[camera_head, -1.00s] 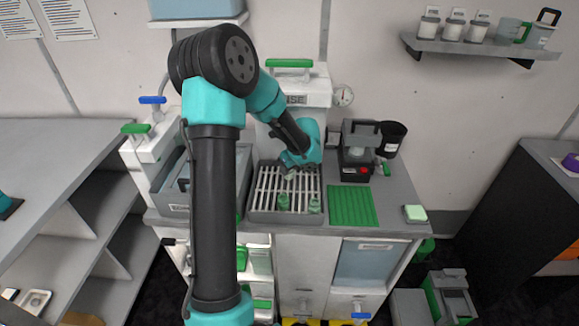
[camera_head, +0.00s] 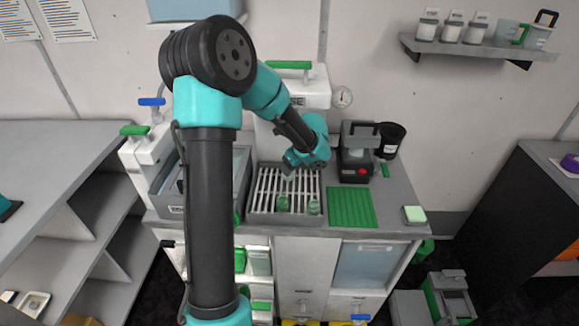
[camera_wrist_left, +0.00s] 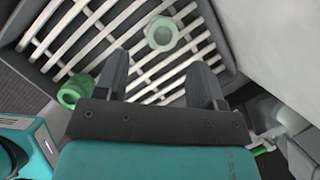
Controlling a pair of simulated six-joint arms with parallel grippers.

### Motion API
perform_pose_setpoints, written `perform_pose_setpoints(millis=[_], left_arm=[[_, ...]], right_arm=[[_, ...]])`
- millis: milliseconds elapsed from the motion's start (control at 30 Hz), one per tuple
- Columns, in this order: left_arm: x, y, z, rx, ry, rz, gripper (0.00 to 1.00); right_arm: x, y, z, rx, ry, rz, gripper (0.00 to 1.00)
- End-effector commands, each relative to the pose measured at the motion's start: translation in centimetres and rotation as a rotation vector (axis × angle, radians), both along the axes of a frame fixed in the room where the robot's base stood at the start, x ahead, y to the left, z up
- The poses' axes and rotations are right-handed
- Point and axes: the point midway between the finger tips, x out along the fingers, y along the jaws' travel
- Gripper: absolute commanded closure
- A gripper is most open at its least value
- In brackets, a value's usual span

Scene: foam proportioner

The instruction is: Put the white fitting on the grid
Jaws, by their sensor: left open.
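A pale, nearly white fitting with a round hole (camera_wrist_left: 162,33) rests on the slatted grid (camera_wrist_left: 60,30) in the left wrist view. It lies beyond my left fingertips, apart from them. A green fitting (camera_wrist_left: 76,90) sits left of the fingers. The head view shows the grid tray (camera_head: 257,218) with two greenish fittings near its front, one on the left (camera_head: 283,203) and one on the right (camera_head: 314,207); I cannot tell which is the pale one. My left gripper (camera_head: 289,170) is open and empty over the grid's back part; its fingertips also show in the wrist view (camera_wrist_left: 160,72).
A green ribbed mat (camera_head: 351,207) lies right of the grid. Behind it stand a black and grey device (camera_head: 357,155) and a black cup (camera_head: 391,137). A grey bin (camera_head: 175,200) is left of the grid. A pale green block (camera_head: 414,214) sits at the counter's right.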

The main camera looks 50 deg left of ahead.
Motion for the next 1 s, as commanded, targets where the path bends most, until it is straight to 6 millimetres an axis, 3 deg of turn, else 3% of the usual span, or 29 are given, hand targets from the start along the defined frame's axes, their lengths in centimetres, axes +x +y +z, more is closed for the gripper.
perform_pose_setpoints(millis=[300,500,667,1000], left_arm=[[-0.1,-6.4,0.0,0.0,0.001,-0.005,0.37],[-0.2,-9.3,0.0,0.0,0.001,-0.002,0.37],[-0.2,-10.2,-0.1,0.0,0.001,-0.001,0.37],[-0.2,-10.3,-0.1,0.0,0.001,0.001,0.37]], right_arm=[[0.0,0.0,0.0,0.0,0.0,0.0,0.57],[0.0,0.0,0.0,0.0,0.0,0.0,0.57],[0.0,0.0,0.0,0.0,0.0,0.0,0.57],[0.0,0.0,0.0,0.0,0.0,0.0,0.57]])
